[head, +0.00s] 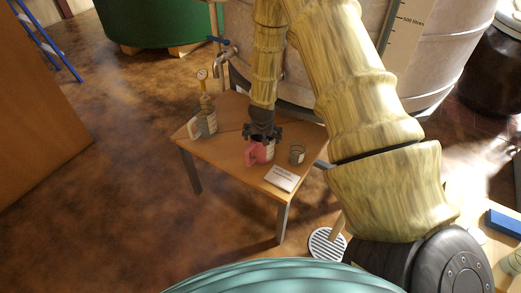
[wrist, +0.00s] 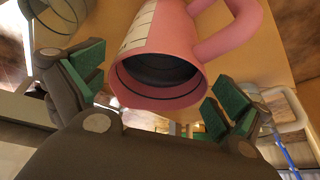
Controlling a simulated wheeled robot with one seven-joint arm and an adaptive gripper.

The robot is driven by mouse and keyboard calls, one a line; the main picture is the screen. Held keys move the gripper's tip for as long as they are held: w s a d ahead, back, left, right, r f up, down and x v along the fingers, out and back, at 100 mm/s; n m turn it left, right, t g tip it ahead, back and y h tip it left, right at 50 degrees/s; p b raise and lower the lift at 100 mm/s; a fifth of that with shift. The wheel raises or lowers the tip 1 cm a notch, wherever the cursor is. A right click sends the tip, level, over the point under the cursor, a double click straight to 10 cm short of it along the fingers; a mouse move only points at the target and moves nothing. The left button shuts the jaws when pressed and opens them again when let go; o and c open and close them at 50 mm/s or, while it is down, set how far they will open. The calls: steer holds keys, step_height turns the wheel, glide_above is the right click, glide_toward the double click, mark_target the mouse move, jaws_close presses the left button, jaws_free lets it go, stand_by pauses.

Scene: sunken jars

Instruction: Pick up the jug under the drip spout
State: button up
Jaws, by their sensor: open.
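A pink jug (head: 260,152) with a pink handle and a white marked label stands on a small wooden table (head: 228,154). My gripper (head: 262,136) is right above it, pointing down. In the wrist view the pink jug (wrist: 175,50) shows its open mouth between the spread green-padded fingers of my gripper (wrist: 155,90), with gaps on both sides. A grey jug (head: 207,122) with a pale handle stands at the table's left, nearer to and below the metal spout (head: 222,62) of the tank. I cannot tell whether it is exactly under the spout.
A round dial gauge (head: 202,74) shows above the grey jug. A clear glass (head: 297,154) stands right of the pink jug, and a white card (head: 282,178) lies at the front edge. The large pale tank (head: 300,58) rises behind the table. The brown floor to the left is clear.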

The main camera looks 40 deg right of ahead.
steer(key=b+x, duration=0.2)
steer(key=x, duration=0.2)
steer(key=shift+a, duration=0.1)
steer(key=c, duration=1.2)
steer(key=shift+c, duration=1.2)
steer(key=shift+r, duration=0.2)
